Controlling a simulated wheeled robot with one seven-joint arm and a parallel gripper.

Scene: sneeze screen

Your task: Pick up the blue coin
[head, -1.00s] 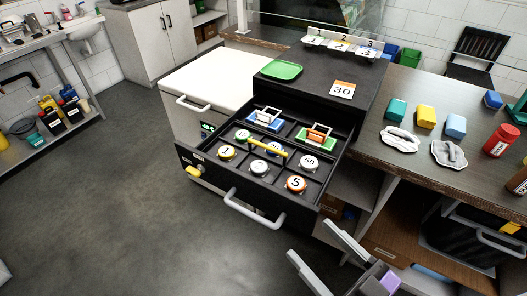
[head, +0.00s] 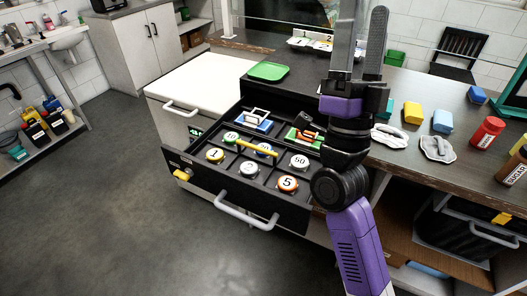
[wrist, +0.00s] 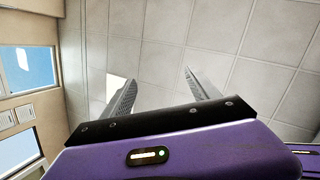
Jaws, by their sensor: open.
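An open black drawer (head: 205,186) in the head view holds round, numbered, coin-like discs in compartments. They are a yellow-rimmed 1 (head: 214,155), a green-rimmed 10 (head: 231,137), a pale grey disc (head: 249,169), a white 50 (head: 299,161) and an orange-rimmed 5 (head: 287,184). I cannot make out a plainly blue disc. My gripper (head: 361,22) is raised with its fingers pointing up, to the right of the drawer. It is open and empty, and my arm hides part of the drawer's right side. In the wrist view the gripper (wrist: 159,76) faces the ceiling.
The drawer handle (head: 245,215) juts forward. A green tray (head: 268,71) lies behind. Bottles, blocks and cloths crowd the right counter.

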